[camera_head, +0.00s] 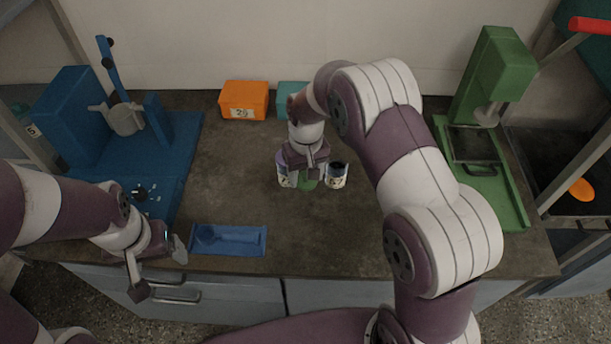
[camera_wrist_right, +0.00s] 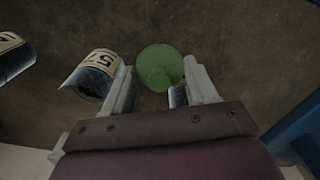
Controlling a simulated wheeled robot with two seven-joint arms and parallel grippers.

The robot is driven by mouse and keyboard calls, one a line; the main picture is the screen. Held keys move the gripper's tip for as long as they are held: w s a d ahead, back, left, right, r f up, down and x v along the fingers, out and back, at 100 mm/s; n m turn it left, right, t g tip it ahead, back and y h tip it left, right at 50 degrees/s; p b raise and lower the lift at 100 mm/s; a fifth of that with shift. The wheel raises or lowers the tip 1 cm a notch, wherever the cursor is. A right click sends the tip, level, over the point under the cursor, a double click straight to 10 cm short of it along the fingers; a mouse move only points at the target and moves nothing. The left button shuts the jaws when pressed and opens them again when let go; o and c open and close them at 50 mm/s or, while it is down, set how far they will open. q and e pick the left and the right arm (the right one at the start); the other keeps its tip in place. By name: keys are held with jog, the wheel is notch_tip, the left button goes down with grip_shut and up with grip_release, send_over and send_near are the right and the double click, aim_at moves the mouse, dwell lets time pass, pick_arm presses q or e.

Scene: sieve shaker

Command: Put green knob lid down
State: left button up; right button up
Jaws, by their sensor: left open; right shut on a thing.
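The green knob lid (camera_wrist_right: 160,66) is round with a small knob. In the right wrist view it sits between my right gripper's fingertips (camera_wrist_right: 160,80). In the head view only part of the lid (camera_head: 308,184) shows below my right gripper (camera_head: 307,168), low between two labelled jars. My right gripper is shut on the lid; whether the lid touches the tabletop cannot be told. My left gripper (camera_head: 160,271) is open and empty near the table's front left edge.
Labelled jars stand close on the left (camera_head: 285,178) and right (camera_head: 337,176) of the lid. An orange box (camera_head: 244,100) and teal box (camera_head: 291,95) stand behind. Blue (camera_head: 75,115) and green (camera_head: 495,75) machines flank the table.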

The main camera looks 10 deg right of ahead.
aim_at(306, 182)
jog(key=shift+f, duration=1.15)
jog(key=shift+f, duration=0.1)
jog(key=shift+f, duration=0.25)
jog(key=o, duration=1)
